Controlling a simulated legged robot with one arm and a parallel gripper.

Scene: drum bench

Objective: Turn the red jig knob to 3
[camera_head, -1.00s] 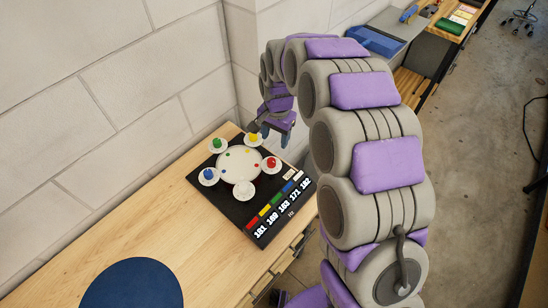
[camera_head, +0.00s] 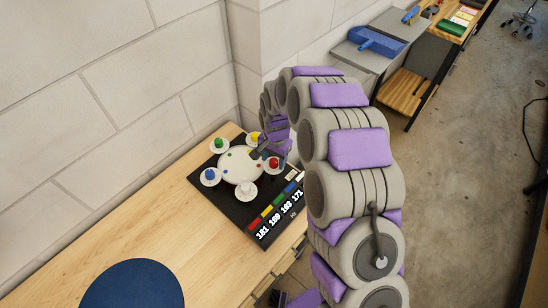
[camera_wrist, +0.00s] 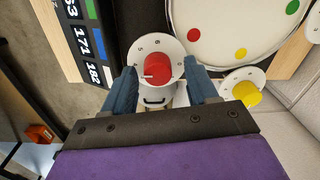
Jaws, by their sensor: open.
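The red jig knob (camera_wrist: 157,67) sits on a white numbered dial (camera_wrist: 152,47) in the wrist view. Its white pointer mark is toward the lower left of the dial. My gripper (camera_wrist: 163,80) is open, with one blue-grey finger on each side of the knob. I cannot tell whether either finger touches it. In the head view the red knob (camera_head: 273,162) is at the right side of the black drum board (camera_head: 226,204), with my gripper (camera_head: 268,150) close beside it. Most dial numbers are too small or hidden to read.
A yellow knob (camera_wrist: 246,93) on its own dial stands close to one finger. The white drum (camera_head: 240,170) with coloured dots, a green knob (camera_head: 219,143), a blue knob (camera_head: 210,174) and a white knob (camera_head: 246,187) share the board. A wall stands behind the bench.

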